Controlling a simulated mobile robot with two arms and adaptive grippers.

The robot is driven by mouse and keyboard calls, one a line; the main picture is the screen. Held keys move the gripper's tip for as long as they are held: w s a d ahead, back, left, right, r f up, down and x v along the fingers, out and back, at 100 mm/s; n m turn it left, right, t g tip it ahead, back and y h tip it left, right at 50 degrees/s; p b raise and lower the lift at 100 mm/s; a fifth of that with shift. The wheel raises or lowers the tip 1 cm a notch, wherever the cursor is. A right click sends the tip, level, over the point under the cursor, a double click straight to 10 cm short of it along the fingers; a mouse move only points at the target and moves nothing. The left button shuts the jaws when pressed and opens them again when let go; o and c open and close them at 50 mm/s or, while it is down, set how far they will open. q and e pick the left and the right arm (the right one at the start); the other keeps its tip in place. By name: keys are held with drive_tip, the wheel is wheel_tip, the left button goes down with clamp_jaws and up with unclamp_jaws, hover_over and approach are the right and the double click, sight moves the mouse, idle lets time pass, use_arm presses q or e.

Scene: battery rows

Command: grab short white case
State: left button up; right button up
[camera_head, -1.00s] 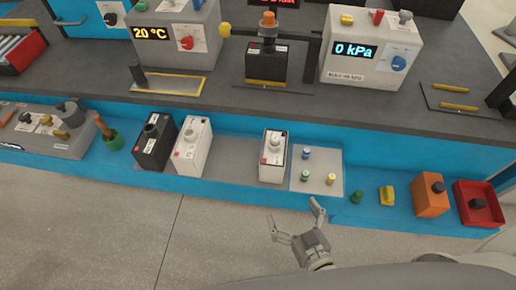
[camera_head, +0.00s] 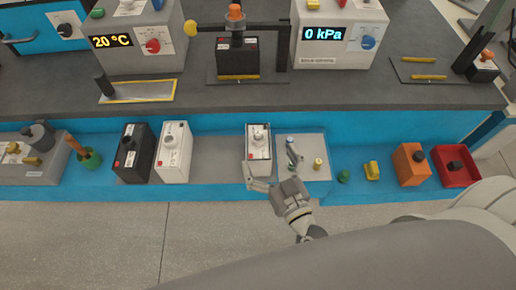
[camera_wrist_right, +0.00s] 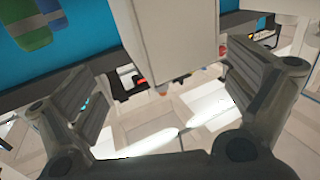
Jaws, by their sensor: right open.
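A white case (camera_head: 258,143) with a grey knob on top stands on the blue lower shelf, left of a light grey plate. A second white case (camera_head: 173,152) stands further left, beside a black case. My right gripper (camera_head: 268,164) is open at the front of the first white case, one finger overlapping its lower left and the other to its right. In the right wrist view a white box-shaped body (camera_wrist_right: 172,45) fills the space ahead of and between the spread fingers. I cannot tell whether they touch it. My left gripper is out of view.
The light grey plate (camera_head: 314,172) with small pegs is close on the right. A black case (camera_head: 133,153) is left of the second white case. A yellow piece (camera_head: 372,170), orange block (camera_head: 411,164) and red tray (camera_head: 455,180) lie further right. Bare shelf (camera_head: 218,160) separates the white cases.

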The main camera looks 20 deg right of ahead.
sight(260, 147)
drive_tip(key=w, duration=0.4)
drive_tip(key=shift+w+a+f, duration=0.15)
drive_tip(key=shift+w+a, duration=0.25)
drive_tip(key=c, duration=1.6)
